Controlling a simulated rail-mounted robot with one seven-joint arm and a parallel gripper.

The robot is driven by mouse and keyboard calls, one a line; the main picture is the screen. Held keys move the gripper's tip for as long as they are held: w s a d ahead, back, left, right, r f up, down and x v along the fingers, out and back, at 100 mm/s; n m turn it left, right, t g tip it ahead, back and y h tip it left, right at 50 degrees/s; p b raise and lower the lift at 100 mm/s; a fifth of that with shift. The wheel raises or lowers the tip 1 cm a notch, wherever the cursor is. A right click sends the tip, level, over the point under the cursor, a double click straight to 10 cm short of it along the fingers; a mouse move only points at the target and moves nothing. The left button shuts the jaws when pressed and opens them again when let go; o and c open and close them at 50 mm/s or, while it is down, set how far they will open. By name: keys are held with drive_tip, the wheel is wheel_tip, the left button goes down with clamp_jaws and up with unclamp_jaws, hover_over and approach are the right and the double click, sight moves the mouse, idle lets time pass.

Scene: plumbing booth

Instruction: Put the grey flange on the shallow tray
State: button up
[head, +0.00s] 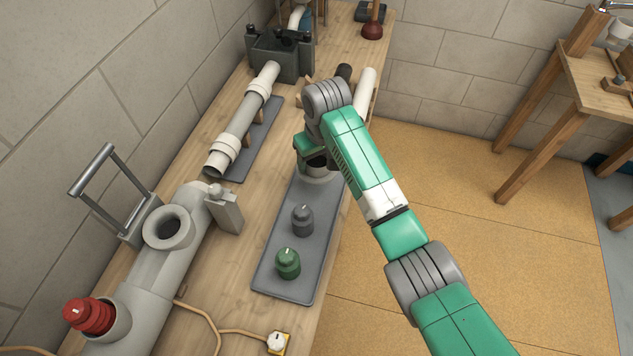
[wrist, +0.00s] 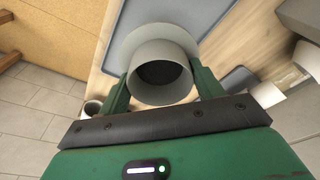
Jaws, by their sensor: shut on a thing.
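The grey flange (head: 318,177) is a short pipe collar with a wide disc. In the wrist view the flange (wrist: 160,78) sits between the two green fingers of my gripper (wrist: 160,88), which is shut on its collar. In the head view my gripper (head: 316,158) is at the far end of the shallow tray (head: 270,271), partly hidden by my arm. The disc overlaps the tray's far end in the picture; whether it touches is unclear. The tray also shows at the top of the wrist view (wrist: 185,12).
A dark grey knobbed part (head: 303,220) and a green one (head: 288,263) stand on the tray's nearer half. A pipe on a rack (head: 240,125) and a large grey pipe fitting (head: 150,270) lie to the left. A white pipe (head: 366,88) lies beyond my gripper.

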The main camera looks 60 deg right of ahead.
sight(318, 166)
drive_tip(key=shift+f+b, duration=0.8)
drive_tip(key=shift+f, duration=1.8)
drive_tip(key=shift+d, duration=0.1)
drive_tip(key=shift+f, duration=0.15)
drive_tip(key=o, duration=1.1)
drive_tip(key=shift+c, duration=0.2)
drive_tip(key=r+p, duration=0.1)
drive_tip(key=r, duration=0.3)
drive_tip(key=s+r+p, duration=0.1)
drive_tip(key=r, duration=0.3)
drive_tip(key=a+r+p, duration=0.1)
drive_tip(key=r+p, duration=0.1)
drive_tip(key=r, duration=0.2)
drive_tip(key=shift+s+r, duration=0.1)
drive_tip(key=shift+s, duration=0.1)
drive_tip(key=shift+a, duration=0.1)
